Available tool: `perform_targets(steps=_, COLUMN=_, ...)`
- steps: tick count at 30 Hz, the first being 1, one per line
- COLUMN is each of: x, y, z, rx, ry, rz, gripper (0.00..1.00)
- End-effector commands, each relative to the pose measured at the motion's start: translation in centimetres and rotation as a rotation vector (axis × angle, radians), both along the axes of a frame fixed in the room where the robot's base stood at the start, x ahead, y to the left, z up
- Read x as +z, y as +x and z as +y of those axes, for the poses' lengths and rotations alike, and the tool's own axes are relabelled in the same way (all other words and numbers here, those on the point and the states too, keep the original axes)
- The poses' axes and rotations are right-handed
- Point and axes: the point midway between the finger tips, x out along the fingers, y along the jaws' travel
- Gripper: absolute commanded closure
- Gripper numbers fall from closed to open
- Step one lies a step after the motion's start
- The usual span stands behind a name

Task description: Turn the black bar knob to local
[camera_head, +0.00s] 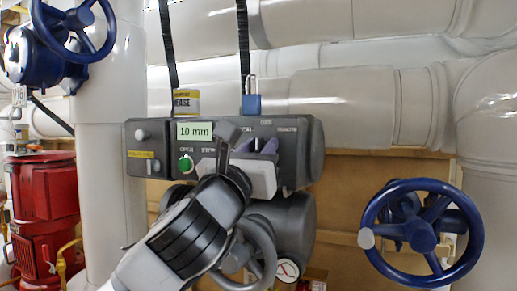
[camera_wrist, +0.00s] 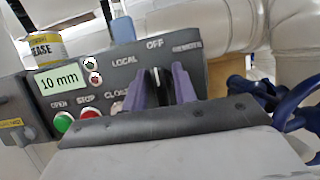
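The black bar knob (camera_wrist: 157,77) is on the dark control box, below the OFF label (camera_wrist: 155,44). LOCAL (camera_wrist: 124,62) is to its left and REMOTE (camera_wrist: 187,47) to its right. The bar looks roughly upright, towards OFF. My gripper (camera_wrist: 165,84) has its two purple fingers apart, one on each side of the knob. A gap shows between the bar and the right finger; contact on the left is unclear. In the head view my gripper (camera_head: 257,146) is at the box front and mostly hides the knob.
The control box (camera_head: 306,150) has a 10 mm display (camera_head: 194,131) and a green button (camera_head: 185,164). A blue padlock (camera_head: 252,103) and a yellow grease can (camera_head: 186,102) are at its top. A blue handwheel (camera_head: 375,243) is at the right, a red machine (camera_head: 45,205) at the left.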

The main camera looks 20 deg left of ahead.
Motion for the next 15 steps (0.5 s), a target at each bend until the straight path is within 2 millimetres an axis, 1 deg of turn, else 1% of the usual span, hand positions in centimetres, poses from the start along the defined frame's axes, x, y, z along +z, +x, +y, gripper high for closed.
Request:
perform_targets(steps=8, x=-0.05, y=-0.04, z=-0.01, rx=-0.001, ry=-0.022, rz=0.000, gripper=0.95)
perform_targets(steps=15, x=-0.15, y=-0.03, z=-0.03, rx=-0.002, ry=-0.132, rz=0.003, gripper=0.95)
